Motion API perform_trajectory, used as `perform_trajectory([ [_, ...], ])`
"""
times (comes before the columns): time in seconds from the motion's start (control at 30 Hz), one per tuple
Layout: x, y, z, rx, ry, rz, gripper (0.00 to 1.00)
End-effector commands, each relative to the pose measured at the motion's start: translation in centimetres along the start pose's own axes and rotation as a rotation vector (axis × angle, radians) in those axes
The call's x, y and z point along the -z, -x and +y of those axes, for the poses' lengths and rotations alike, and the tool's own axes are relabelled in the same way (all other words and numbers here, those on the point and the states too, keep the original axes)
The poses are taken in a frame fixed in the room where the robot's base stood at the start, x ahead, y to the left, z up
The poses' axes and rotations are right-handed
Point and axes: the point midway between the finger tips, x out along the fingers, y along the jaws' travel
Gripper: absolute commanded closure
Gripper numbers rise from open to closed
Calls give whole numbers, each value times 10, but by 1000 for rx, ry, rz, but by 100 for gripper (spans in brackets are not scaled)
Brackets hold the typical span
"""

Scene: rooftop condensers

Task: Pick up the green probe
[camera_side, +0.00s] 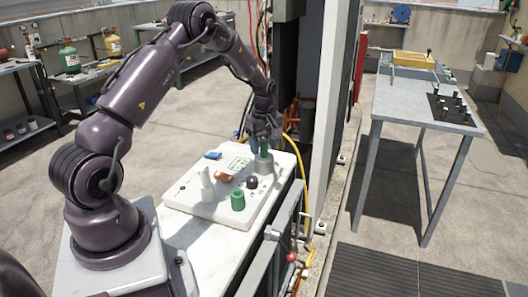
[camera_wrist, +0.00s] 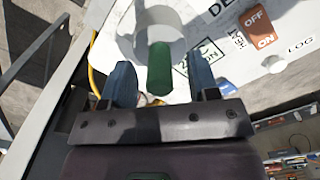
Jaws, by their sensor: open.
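The green probe (camera_side: 264,146) stands upright in a grey round holder (camera_side: 263,164) at the far end of the white panel (camera_side: 190,196). In the wrist view the probe (camera_wrist: 159,70) points from the pale holder (camera_wrist: 148,22) toward my palm. My gripper (camera_side: 264,132) is over the probe in the side view. In the wrist view my gripper (camera_wrist: 160,70) is open, with one blue finger on each side of the probe. Gaps show between the probe and both fingers. The probe's lower end is hidden in the holder.
The panel also bears a green cylinder (camera_side: 237,200), a white bottle-shaped piece (camera_side: 207,184), a black knob (camera_side: 252,182), an orange rocker switch (camera_wrist: 257,28) and a blue piece (camera_side: 213,155). A tall cabinet and a yellow hose (camera_side: 301,165) stand close at the right.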

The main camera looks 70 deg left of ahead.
Motion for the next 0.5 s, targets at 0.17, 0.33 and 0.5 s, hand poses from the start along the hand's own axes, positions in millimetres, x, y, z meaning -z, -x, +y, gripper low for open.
perform_trajectory([
  [0.17,0,1,0,0,0,0,75],
  [0.33,0,1,0,-1,-1,1,99],
  [0.5,0,1,0,-1,-1,1,99],
])
